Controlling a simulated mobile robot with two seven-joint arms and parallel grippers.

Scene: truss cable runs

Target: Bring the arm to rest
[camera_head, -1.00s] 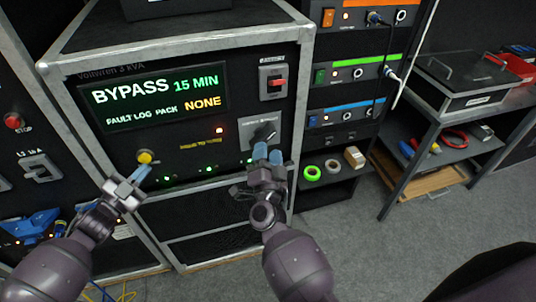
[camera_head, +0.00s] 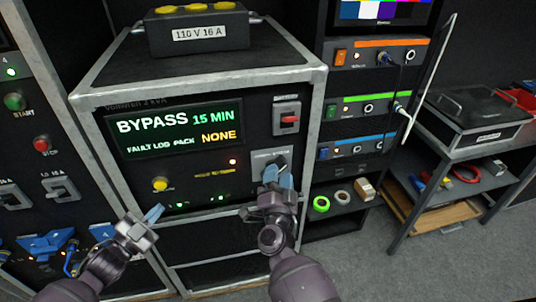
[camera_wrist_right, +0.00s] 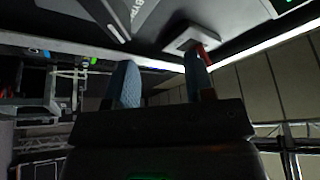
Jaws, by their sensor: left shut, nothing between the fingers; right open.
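My left gripper (camera_head: 150,216) is shut with nothing between its blue fingertips. It is in front of the UPS cabinet, below and left of a yellow button (camera_head: 160,184). My right gripper (camera_head: 278,178) is open, its two blue fingers in front of the black rotary switch (camera_head: 281,161) on a grey plate. I cannot tell whether they touch the switch. In the right wrist view the two fingers (camera_wrist_right: 160,82) are apart with nothing between them.
A red-handled switch (camera_head: 287,117) sits above the rotary switch. A box marked 110 V 16 A (camera_head: 198,36) stands on the cabinet. To the right are a rack with tape rolls (camera_head: 321,204) and a metal bench (camera_head: 460,140). Grey floor (camera_head: 360,255) is open at the lower right.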

